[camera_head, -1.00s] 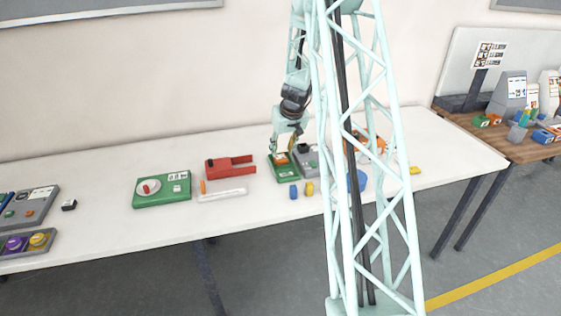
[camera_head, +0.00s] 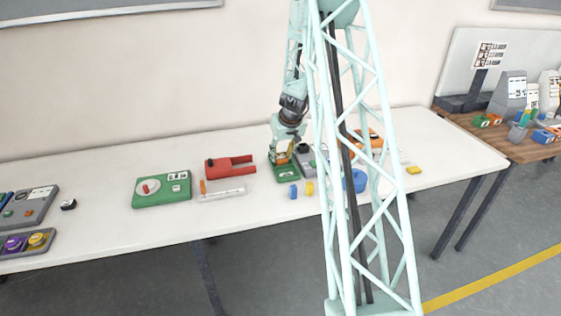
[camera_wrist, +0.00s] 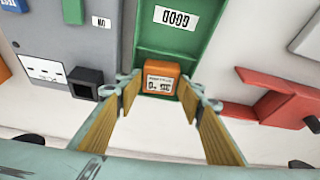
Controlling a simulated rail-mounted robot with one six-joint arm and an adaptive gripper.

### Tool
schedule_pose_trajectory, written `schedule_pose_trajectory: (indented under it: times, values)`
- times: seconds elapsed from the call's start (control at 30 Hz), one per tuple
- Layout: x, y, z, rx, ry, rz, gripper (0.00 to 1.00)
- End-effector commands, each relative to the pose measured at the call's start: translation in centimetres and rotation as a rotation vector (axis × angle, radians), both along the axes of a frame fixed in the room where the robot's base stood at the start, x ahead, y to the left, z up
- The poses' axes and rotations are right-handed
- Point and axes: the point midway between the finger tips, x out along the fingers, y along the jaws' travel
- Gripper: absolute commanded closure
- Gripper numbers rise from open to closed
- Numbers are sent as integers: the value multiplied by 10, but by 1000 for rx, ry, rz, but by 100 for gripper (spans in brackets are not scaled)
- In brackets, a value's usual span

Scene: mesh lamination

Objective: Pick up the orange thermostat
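The orange thermostat (camera_wrist: 161,80) is a small block with a white display label. In the wrist view it sits at the near end of a green tray (camera_wrist: 184,47) marked GOOD. My gripper (camera_wrist: 163,92) is open, with one wood-coloured finger pad to each side of the thermostat. I see gaps between the pads and the block, and no clear contact. In the head view my gripper (camera_head: 281,156) is low over the green tray (camera_head: 287,174), and it largely hides the thermostat there.
A grey device (camera_wrist: 72,50) stands close beside the tray, with a dark block on it. A red forked fixture (camera_head: 230,167) is on the other side. Blue (camera_head: 294,191) and yellow (camera_head: 309,188) pieces lie in front.

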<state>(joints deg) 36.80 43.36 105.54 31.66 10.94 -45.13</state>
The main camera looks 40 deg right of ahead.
Motion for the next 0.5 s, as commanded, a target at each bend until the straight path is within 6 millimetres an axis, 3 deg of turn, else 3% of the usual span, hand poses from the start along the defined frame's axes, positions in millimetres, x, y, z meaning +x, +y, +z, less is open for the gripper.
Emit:
schedule_pose_trajectory:
  times: [0.5]
  values:
    - [3,-1,-7,-1,-1,1,65]
